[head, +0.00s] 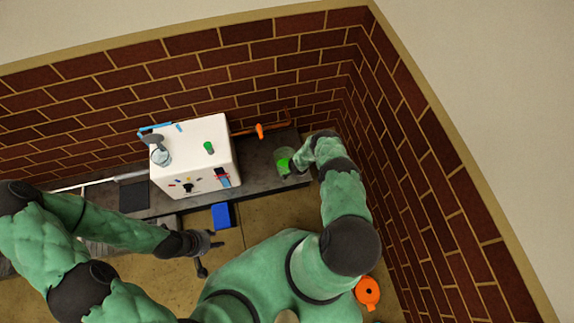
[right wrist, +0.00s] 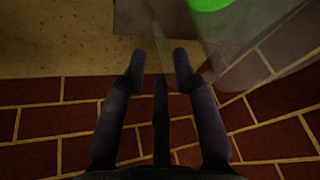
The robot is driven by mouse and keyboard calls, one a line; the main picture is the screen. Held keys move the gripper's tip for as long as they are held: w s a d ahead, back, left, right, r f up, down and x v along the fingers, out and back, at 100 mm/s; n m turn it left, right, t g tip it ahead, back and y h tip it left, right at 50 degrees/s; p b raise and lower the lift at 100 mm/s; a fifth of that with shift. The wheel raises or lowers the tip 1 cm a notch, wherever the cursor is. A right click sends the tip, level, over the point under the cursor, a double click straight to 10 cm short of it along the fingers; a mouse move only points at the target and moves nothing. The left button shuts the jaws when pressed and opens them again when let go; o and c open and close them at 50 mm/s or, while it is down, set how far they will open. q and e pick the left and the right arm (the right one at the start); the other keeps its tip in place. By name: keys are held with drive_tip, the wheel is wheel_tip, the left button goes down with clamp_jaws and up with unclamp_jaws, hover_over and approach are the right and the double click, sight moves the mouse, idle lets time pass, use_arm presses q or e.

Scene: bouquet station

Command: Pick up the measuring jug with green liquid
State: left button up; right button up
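The measuring jug with green liquid (head: 284,160) stands on the dark counter, right of the white box. It is clear, and its green contents also show at the top right of the right wrist view (right wrist: 208,4). My right gripper (head: 293,169) is close beside the jug on its right. In the right wrist view the dark fingers (right wrist: 160,62) are apart with nothing between them. I cannot tell whether a finger touches the jug. My left gripper (head: 212,256) is low over the floor in front of the counter, its fingers spread and empty.
The white box (head: 195,182) stands on the counter (head: 258,178) with a clear glass vessel (head: 162,156) and a green item (head: 209,148) on top. A blue box (head: 222,216) is in front. Brick walls (head: 400,160) close off the back and right. An orange ring (head: 367,291) lies lower right.

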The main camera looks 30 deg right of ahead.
drive_tip(key=b+x, duration=0.2)
drive_tip(key=x, duration=0.2)
drive_tip(key=shift+d+f+b, duration=0.1)
drive_tip(key=shift+d+b, duration=0.1)
drive_tip(key=shift+b, duration=0.15)
